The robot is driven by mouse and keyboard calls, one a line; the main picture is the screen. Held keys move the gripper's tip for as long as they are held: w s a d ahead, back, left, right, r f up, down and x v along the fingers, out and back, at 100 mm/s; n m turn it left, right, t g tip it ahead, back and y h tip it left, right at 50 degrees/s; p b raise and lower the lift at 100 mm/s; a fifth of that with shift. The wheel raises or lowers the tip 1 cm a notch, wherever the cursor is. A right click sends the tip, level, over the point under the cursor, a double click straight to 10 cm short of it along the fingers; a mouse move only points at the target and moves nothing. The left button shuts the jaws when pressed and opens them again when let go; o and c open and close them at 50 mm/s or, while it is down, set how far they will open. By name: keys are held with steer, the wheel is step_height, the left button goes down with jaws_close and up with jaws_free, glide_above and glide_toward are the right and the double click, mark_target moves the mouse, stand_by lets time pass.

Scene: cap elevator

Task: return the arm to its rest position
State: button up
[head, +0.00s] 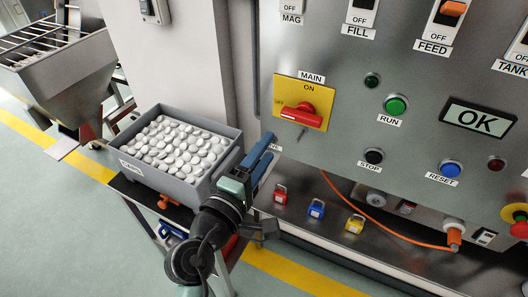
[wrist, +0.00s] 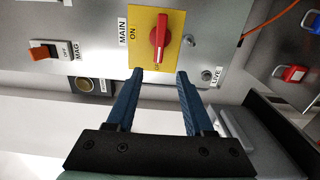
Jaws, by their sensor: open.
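My gripper (head: 268,146) is at the middle of the head view, with its blue fingers pointing up toward the control panel. In the wrist view my gripper (wrist: 160,74) shows two blue fingers spread apart with nothing between them. The yellow main switch plate (head: 285,90) with its red handle (head: 301,115) is just above and to the right of the fingers in the head view. The red handle lies about level. In the wrist view the red handle (wrist: 158,42) shows beyond the fingertips, apart from them.
A grey bin of white caps (head: 225,133) stands on a small stand left of my arm. Red (head: 280,195), blue (head: 316,209) and yellow (head: 355,224) padlocks are on the ledge below the panel. An orange cable (head: 385,228) runs there. A metal hopper (head: 75,75) is far left.

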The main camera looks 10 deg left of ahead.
steer(key=shift+r, duration=0.1)
steer(key=d+r+m+t+y, duration=0.3)
steer(key=r+m, duration=0.6)
steer(key=r, duration=1.3)
steer(key=s+d+r+m+t+y, duration=0.1)
steer(key=s+r+m+t, duration=0.1)
steer(key=s+r, duration=0.4)
steer(key=s+d+r+m+t+y, duration=0.1)
steer(key=s+r+t, duration=0.4)
steer(key=r, duration=0.9)
steer(key=s+d+m, duration=0.1)
steer(key=s+m, duration=0.1)
steer(key=shift+s+m+y, duration=0.3)
